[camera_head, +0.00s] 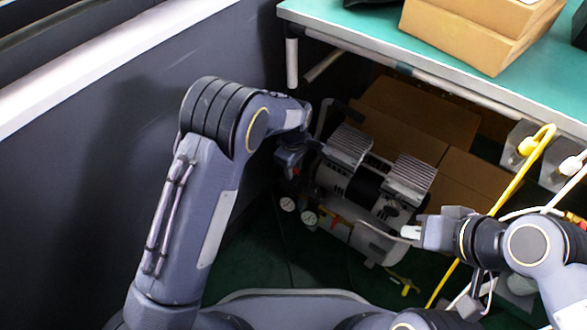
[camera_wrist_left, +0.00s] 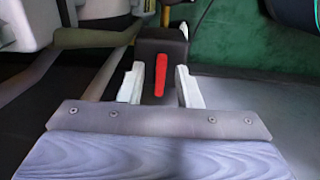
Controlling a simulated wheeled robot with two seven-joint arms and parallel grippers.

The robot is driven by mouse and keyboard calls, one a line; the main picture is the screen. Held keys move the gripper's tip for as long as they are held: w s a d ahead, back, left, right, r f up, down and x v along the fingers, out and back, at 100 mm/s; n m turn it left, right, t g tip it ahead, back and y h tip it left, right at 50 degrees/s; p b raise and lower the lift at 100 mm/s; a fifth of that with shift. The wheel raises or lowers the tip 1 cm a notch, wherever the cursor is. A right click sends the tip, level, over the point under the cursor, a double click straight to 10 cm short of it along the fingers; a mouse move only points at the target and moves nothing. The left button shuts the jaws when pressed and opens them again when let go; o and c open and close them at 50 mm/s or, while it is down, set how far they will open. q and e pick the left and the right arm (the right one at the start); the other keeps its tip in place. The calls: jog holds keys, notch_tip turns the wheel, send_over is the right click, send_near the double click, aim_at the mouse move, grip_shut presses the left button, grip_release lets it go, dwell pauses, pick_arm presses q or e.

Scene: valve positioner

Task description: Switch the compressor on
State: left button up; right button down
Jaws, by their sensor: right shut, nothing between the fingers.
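The compressor (camera_head: 372,190), grey and silver with ribbed tops, stands on the dark green floor under the bench. In the left wrist view a black box (camera_wrist_left: 175,49) carries a red switch (camera_wrist_left: 161,75). My left gripper (camera_wrist_left: 160,86) is open, with its two pale fingers apart on either side of the red switch. I cannot tell whether they touch the box. My right gripper (camera_head: 408,232) is shut and empty near the compressor's right front.
The green-topped bench (camera_head: 350,25) overhangs the compressor, with cardboard boxes (camera_head: 480,30) on it. More cardboard (camera_head: 420,120) stands behind the compressor. Gauges (camera_head: 309,217) show at its lower left. A yellow cable (camera_head: 490,212) runs down on the right. A dark wall (camera_head: 90,150) is on the left.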

pick_arm(q)
grip_shut()
jog(key=shift+r+m, duration=0.1)
jog(key=shift+m, duration=0.2)
jog(key=m+p, duration=0.2)
jog(key=shift+r+m, duration=0.1)
jog(key=shift+m, duration=0.2)
jog(key=m+p, duration=0.1)
jog(key=m, duration=0.2)
jog(key=shift+m+p, duration=0.3)
jog(key=shift+p, duration=0.05)
jog(key=m+p, duration=0.1)
jog(key=m, duration=0.4)
jog(key=m+p, duration=0.1)
jog(key=m, duration=0.5)
